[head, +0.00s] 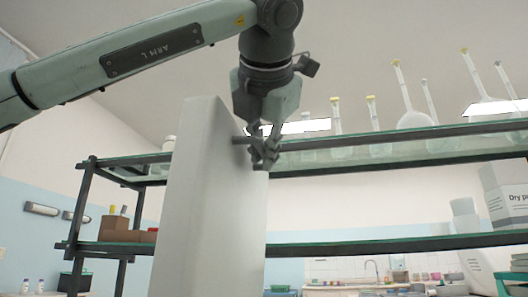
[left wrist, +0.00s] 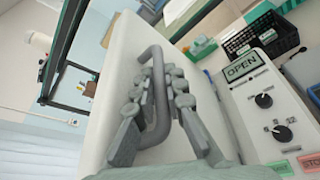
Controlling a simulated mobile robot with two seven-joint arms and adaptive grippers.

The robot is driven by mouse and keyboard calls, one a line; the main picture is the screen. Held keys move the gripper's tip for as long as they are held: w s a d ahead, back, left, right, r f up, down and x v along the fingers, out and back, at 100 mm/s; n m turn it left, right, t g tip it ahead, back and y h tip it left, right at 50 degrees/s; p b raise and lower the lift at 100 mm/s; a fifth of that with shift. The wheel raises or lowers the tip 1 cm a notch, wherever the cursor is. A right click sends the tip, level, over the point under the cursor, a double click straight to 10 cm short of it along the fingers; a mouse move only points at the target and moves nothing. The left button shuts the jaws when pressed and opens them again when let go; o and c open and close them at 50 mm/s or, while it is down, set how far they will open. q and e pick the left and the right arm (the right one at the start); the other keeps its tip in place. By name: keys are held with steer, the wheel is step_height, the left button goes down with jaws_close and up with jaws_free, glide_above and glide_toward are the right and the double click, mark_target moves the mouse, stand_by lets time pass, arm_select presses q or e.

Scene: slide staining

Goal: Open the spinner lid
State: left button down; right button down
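The spinner lid (head: 205,190) is a pale grey-white panel that stands raised, nearly upright, in the middle of the head view. In the left wrist view the lid (left wrist: 120,60) fills the middle and carries a grey bar handle (left wrist: 160,125). My left gripper (head: 264,152) is at the lid's upper right side; in the left wrist view its fingers (left wrist: 160,80) lie on both sides of the handle bar and look closed on it. The spinner's control panel (left wrist: 265,100) shows a display reading OPEN (left wrist: 242,66). The spinner's bowl is hidden. My right gripper is not in view.
A dark-framed glass shelf (head: 400,140) with several flasks stands behind the lid. A white box (head: 508,195) is at the right. A black basket (left wrist: 262,38) and green items lie beyond the control panel in the left wrist view.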

arm_select(q)
steer(key=c, duration=1.9)
jaws_free()
steer(key=shift+r, duration=0.1)
steer(key=shift+o, duration=0.2)
steer(key=shift+s, duration=0.15)
steer(key=v, duration=1.1)
steer(key=shift+s, duration=0.4)
steer(key=shift+r, duration=0.1)
